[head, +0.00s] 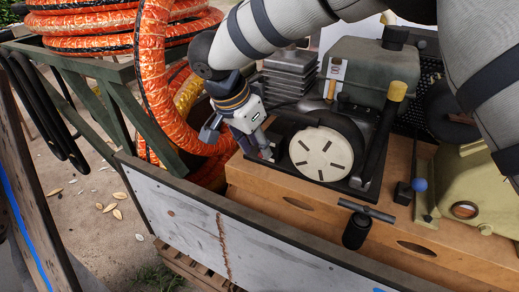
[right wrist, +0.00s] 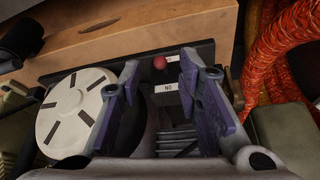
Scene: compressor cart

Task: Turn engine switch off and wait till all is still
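The engine switch shows as a red ball knob (right wrist: 159,62) in the right wrist view. It stands beside a small white label whose lettering I cannot read. A second white label (right wrist: 165,87), apart from the knob, reads ON upside down. My right gripper (right wrist: 160,80) is open, its two fingers on either side of the switch area, and holds nothing. In the head view the right gripper (head: 240,139) reaches down at the left of the engine's cream slotted disc (head: 320,153); the switch is mostly hidden there. Whether the fingers touch the knob I cannot tell. My left gripper is not in view.
Orange hose (head: 160,90) hangs close at the left of my right gripper. A blue-knobbed lever (head: 419,185) is at right. The wooden cart deck (head: 290,200) lies in front.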

